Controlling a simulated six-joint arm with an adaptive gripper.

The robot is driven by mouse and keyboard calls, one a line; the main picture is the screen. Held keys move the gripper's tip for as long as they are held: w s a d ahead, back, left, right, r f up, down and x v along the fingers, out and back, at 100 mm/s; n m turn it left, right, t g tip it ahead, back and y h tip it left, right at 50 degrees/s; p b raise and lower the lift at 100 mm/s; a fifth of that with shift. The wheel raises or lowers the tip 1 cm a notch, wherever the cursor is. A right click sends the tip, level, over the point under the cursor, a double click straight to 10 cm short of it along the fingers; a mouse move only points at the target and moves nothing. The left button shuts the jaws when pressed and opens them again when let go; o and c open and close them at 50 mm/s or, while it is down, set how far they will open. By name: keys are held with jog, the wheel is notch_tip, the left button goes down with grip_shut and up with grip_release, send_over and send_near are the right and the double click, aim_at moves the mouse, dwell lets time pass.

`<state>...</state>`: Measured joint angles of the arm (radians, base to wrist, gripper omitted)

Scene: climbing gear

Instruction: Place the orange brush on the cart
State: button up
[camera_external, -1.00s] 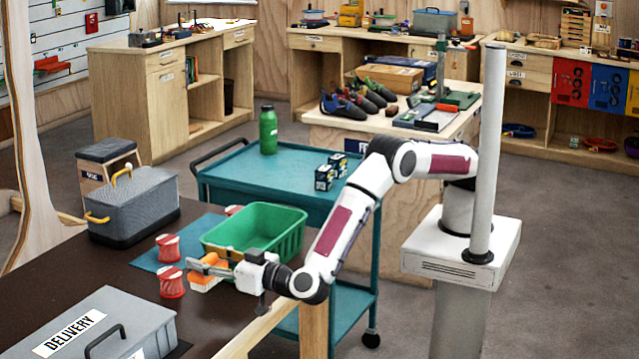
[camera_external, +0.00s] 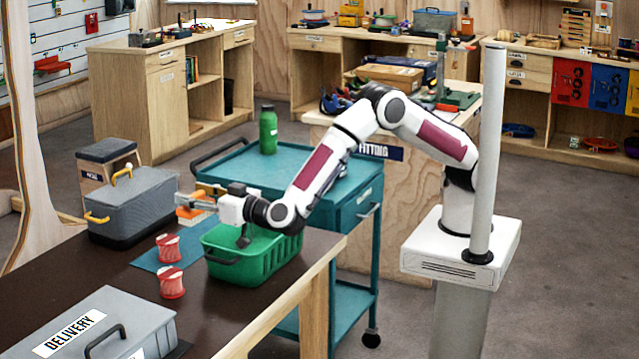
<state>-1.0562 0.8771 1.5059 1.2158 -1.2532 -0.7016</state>
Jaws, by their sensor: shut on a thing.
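The orange brush (camera_external: 189,214) is in the jaws of my gripper (camera_external: 196,199), at the left of the green basket. Its orange part shows with a pale edge below. My gripper is shut on it and holds it above the dark table, over the area of the blue mat. The teal cart (camera_external: 318,197) stands behind the table, to the right of my gripper. My forearm hides part of its top.
A green basket (camera_external: 268,262) stands on the table below my wrist. A green bottle (camera_external: 268,131) stands on the cart's far side. Red-and-white spools (camera_external: 171,283), a grey toolbox (camera_external: 135,207) and a delivery box (camera_external: 95,325) are on the table.

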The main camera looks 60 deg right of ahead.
jog(key=w+d+r, duration=0.3)
jog(key=w+d, duration=0.2)
jog(key=d, duration=0.7)
jog(key=w+d+r, duration=0.2)
jog(key=w+d, duration=0.3)
jog(key=d, duration=0.7)
jog(key=s+d+f, duration=0.2)
jog(key=d, duration=0.6)
jog(key=s+d+f, duration=0.2)
jog(key=d+f, duration=0.1)
jog(key=d, duration=0.6)
jog(key=s+d+f, duration=0.2)
jog(key=d, duration=0.7)
jog(key=shift+f+y, duration=0.3)
jog(key=shift+f, duration=0.05)
jog(key=shift+r, duration=0.15)
